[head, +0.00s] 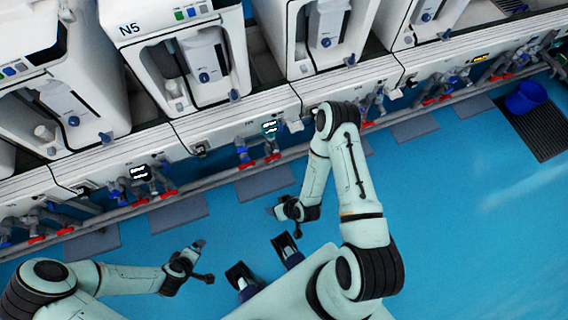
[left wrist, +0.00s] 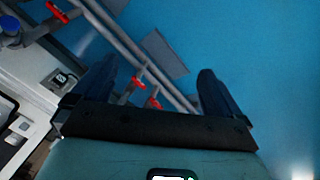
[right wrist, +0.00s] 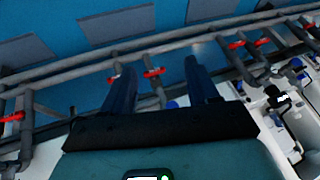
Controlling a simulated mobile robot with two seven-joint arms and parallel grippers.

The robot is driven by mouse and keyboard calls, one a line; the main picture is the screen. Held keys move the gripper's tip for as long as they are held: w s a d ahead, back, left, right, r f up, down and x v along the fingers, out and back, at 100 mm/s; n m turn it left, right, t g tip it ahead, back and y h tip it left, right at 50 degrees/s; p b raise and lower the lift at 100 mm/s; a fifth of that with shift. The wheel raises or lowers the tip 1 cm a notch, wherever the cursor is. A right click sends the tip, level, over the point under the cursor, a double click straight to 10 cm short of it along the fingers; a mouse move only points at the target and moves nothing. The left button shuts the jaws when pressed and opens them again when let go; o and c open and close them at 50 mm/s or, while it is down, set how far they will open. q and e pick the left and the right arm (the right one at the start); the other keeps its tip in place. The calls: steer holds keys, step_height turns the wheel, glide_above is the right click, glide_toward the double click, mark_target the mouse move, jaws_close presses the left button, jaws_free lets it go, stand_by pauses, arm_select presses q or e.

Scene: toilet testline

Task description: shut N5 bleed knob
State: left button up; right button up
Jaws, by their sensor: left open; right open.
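The N5 unit (head: 129,29) is a white machine at the upper left of the head view. Its front panel (head: 225,125) has a lit display (head: 270,127), blue fittings (head: 243,153) and red handles (head: 273,157) on the pipes below. I cannot tell which one is the bleed knob or how it is turned. My left gripper (head: 199,246) is open and empty over the blue floor, well short of the panel. My right gripper (head: 273,211) is open and empty, below the N5 pipes and apart from them. Red handles show between the fingers in the left wrist view (left wrist: 155,103).
A long pipe rail (head: 215,180) runs along the front of the units. Similar units stand either side of N5. Grey floor plates (head: 265,187) lie below the rail. A blue bucket (head: 525,97) stands on a dark grate at far right. The floor in front is clear.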

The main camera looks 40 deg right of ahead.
arm_select(q)
steer(key=r+p, duration=0.1)
steer(key=r, duration=0.1)
steer(key=w+r+p, duration=0.1)
steer(key=r+p, duration=0.1)
steer(key=shift+w, duration=0.1)
arm_select(e)
steer(key=s+a+r+m+g, duration=0.1)
steer(key=s+a+r+g, duration=0.1)
steer(key=s+r+g, duration=0.2)
steer(key=shift+s+r+y, duration=0.3)
steer(key=shift+s+r, duration=0.1)
steer(key=shift+s, duration=0.75)
arm_select(q)
steer(key=s+d+m+g+h+p, duration=0.1)
steer(key=s+d+g, duration=0.3)
steer(key=s, duration=0.8)
steer(key=shift+d+r+h+p, duration=0.5)
steer(key=shift+d+p, duration=0.2)
steer(key=shift+p, duration=0.1)
arm_select(e)
steer(key=s+r+m+g, duration=0.1)
steer(key=s+r+g, duration=0.1)
steer(key=s+r, duration=0.2)
steer(key=shift+a+r+m+g, duration=0.3)
steer(key=shift+a+r, duration=0.15)
steer(key=shift+r, duration=0.2)
